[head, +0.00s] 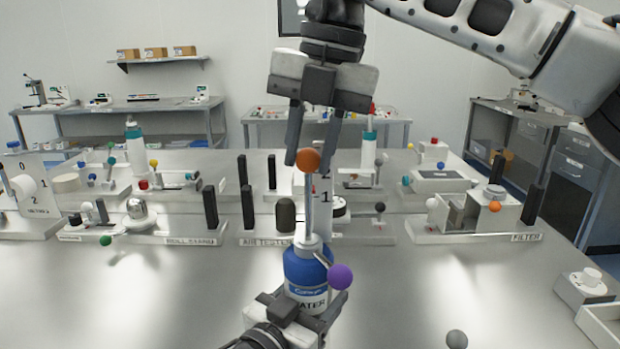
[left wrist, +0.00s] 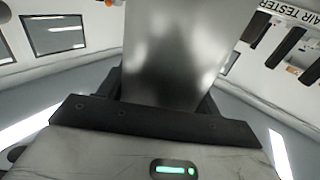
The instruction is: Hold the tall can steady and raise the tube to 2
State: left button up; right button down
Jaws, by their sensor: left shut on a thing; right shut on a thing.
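The tall can (head: 305,268) is blue with a white label and stands upright at the front middle in the head view. A pale tube (head: 309,215) rises from its top and ends in an orange ball (head: 308,160). A lever with a purple ball (head: 340,277) sticks out at the can's side. My left gripper (head: 312,308) is shut around the can's lower part. My right gripper (head: 310,160) points down from above, shut on the orange ball. Behind the tube, a white scale (head: 325,192) shows "1" and part of a "2", near the ball's height.
Fixtures stand behind the can, including a dark-posted one marked "AIR TESTER" (head: 265,240) and a filter unit (head: 495,215) to the right. A grey ball (head: 456,339) and an open white tray (head: 604,322) are at the front right. The front left table is clear.

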notch_tip(320, 180, up, 2)
jog(key=shift+a+r, duration=0.1)
pick_arm(q)
jog(key=shift+f+y, duration=0.3)
jog(key=shift+f, duration=0.35)
pick_arm(e)
jog(key=c, duration=1.1)
grip_release()
notch_tip(320, 180, up, 12)
jog(key=d, duration=0.2)
jog(key=shift+s+d+f, duration=0.15)
jog(key=shift+s+f, duration=0.05)
jog(key=shift+s, duration=0.25)
pick_arm(q)
jog(key=shift+w+r, duration=0.1)
jog(key=shift+r, duration=0.2)
pick_arm(e)
jog(key=shift+w, duration=0.15)
